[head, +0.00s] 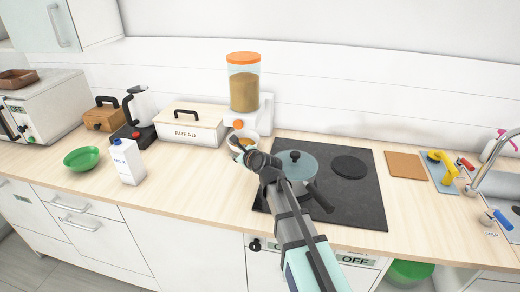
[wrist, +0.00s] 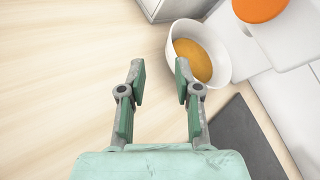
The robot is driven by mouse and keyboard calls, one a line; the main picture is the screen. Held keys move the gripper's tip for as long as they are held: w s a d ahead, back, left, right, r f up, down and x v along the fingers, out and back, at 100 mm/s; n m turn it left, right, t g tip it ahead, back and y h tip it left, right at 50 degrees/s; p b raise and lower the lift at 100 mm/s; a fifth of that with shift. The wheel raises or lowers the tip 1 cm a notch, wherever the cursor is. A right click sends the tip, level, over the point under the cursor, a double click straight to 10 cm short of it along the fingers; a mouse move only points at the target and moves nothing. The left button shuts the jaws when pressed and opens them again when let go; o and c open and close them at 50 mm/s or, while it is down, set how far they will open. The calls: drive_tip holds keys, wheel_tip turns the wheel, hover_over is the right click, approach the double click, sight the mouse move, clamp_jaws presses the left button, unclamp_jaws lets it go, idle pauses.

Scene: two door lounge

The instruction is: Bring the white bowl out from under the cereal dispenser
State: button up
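The white bowl (wrist: 223,70) holds orange-brown cereal and stands upright at the foot of the cereal dispenser (head: 244,85). In the head view the bowl (head: 252,134) is partly hidden by my gripper (head: 238,150). The dispenser has a clear jar of cereal, an orange lid and a white base; part of its orange and white body (wrist: 260,8) shows in the wrist view. My gripper (wrist: 160,72) is open, with nothing between its fingers. Its right fingertip overlaps the bowl's near-left rim in the wrist view; I cannot tell whether they touch.
A bread box (head: 190,131) stands left of the bowl. A pot (head: 296,165) sits on the black hob (head: 345,205) to the right, close to my arm. A milk carton (head: 128,162) and green bowl (head: 82,158) stand farther left. The counter (head: 195,185) before the bread box is clear.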

sight(232, 145)
drive_tip(key=shift+w+d+r+m, duration=0.15)
drive_tip(key=shift+w+d+m, duration=0.2)
drive_tip(key=shift+d, duration=0.2)
drive_tip(key=shift+w+d+r+m, duration=0.1)
drive_tip(key=shift+w+d+m, duration=0.1)
drive_tip(key=shift+d+m, duration=0.3)
drive_tip(key=p+x, duration=0.2)
drive_tip(key=x, duration=1)
drive_tip(key=shift+w+r, duration=0.1)
drive_tip(key=shift+w, duration=0.05)
clamp_jaws()
